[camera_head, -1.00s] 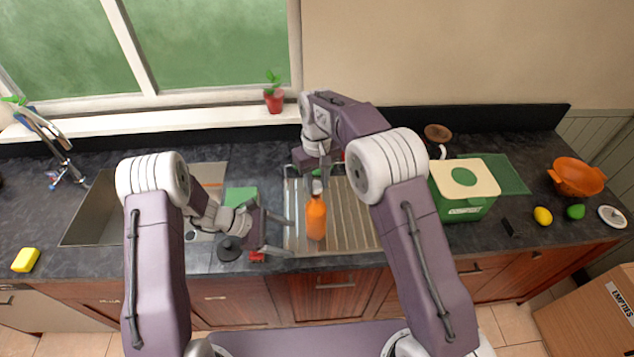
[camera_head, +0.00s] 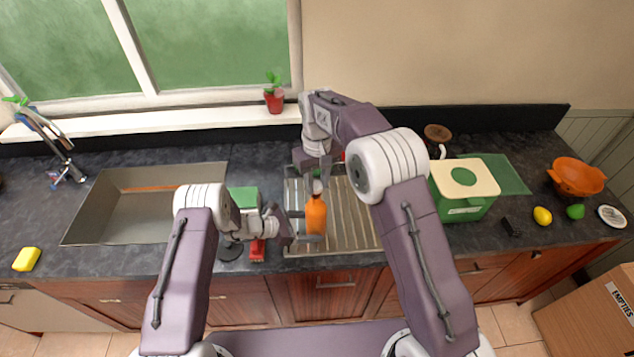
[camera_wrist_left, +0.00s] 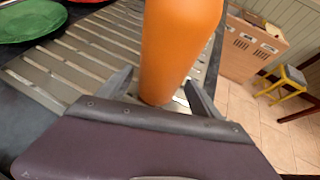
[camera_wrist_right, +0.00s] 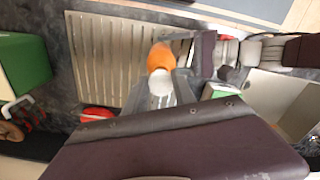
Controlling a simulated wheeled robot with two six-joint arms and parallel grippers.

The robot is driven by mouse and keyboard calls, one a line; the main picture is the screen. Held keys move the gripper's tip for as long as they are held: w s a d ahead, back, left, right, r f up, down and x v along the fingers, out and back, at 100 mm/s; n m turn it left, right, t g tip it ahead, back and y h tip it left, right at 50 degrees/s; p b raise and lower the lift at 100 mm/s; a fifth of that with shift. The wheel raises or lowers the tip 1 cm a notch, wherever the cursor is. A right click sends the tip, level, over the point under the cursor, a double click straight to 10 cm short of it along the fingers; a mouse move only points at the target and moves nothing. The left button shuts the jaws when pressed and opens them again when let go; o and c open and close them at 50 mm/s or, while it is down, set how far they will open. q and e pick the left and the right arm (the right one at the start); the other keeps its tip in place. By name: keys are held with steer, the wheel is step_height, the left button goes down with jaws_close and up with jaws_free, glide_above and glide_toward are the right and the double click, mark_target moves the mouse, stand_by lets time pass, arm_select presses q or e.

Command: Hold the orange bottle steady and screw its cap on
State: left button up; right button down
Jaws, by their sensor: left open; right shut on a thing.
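The orange bottle (camera_head: 316,217) stands upright on the ribbed metal drainer. Its white cap (camera_wrist_right: 160,82) is at the bottle's mouth; whether it touches the threads cannot be told. My right gripper (camera_head: 318,181) comes from above and is shut on the cap, whose sides its fingers flank in the right wrist view. My left gripper (camera_head: 304,226) is open low at the bottle, coming from the left. In the left wrist view its fingers (camera_wrist_left: 162,95) stand on either side of the bottle's lower body, with a gap visible at the right finger.
The drainer (camera_head: 355,225) lies beside the sink (camera_head: 140,225). A green box with a cream lid (camera_head: 465,187) stands to the right. A red object (camera_head: 258,250) lies near the counter's front edge, below my left wrist.

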arm_select(q)
steer(key=shift+x, duration=0.85)
steer(key=c, duration=0.9)
